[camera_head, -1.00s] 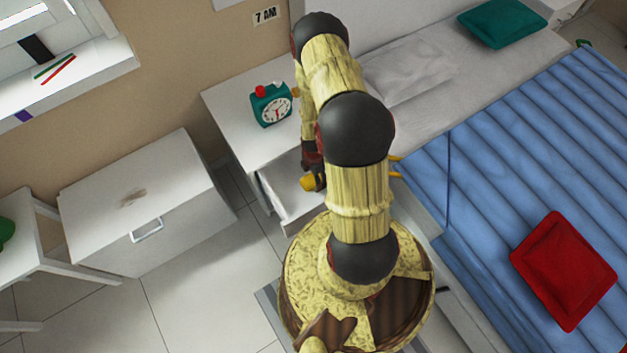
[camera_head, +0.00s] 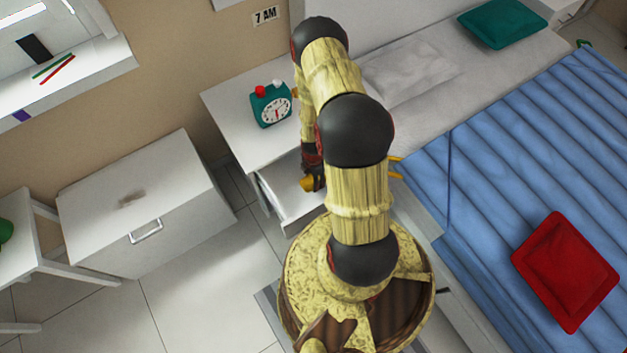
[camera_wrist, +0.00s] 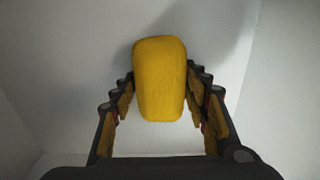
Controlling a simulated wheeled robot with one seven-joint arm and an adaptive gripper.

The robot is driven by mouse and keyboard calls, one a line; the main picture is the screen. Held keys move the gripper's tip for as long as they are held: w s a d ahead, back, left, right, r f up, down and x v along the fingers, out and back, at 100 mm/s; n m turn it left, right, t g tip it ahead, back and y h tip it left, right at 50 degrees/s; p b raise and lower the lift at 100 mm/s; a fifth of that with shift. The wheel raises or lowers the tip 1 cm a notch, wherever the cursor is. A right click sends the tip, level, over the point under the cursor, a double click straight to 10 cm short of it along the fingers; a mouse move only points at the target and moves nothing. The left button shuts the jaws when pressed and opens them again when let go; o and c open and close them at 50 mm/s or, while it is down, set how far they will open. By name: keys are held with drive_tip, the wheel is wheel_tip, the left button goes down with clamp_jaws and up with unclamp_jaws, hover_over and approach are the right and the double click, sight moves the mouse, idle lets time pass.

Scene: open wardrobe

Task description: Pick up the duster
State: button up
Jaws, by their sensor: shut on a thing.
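The duster (camera_wrist: 160,80) is a yellow rounded block. In the wrist view it sits between the two fingers of my gripper (camera_wrist: 160,105), which are closed against its sides. White surfaces surround it there. In the head view the duster (camera_head: 307,184) shows as a small yellow patch at my gripper (camera_head: 312,182), inside or just over the open white drawer (camera_head: 272,200) of the nightstand. My arm hides part of the drawer, and the exact height of the duster above its floor cannot be told.
A teal alarm clock (camera_head: 271,106) stands on the nightstand top (camera_head: 232,108). The bed (camera_head: 480,170) with a blue cover is close on the right, with a red cushion (camera_head: 565,272) on it. A white cabinet (camera_head: 140,205) stands on the left. Tiled floor (camera_head: 195,290) is free between.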

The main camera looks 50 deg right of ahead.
drive_tip(key=shift+c, duration=1.2)
drive_tip(key=shift+r, duration=0.1)
wheel_tip(320, 180, up, 10)
drive_tip(key=p, duration=0.4)
drive_tip(key=o, duration=0.6)
drive_tip(key=c, duration=0.3)
drive_tip(key=shift+c, duration=0.8)
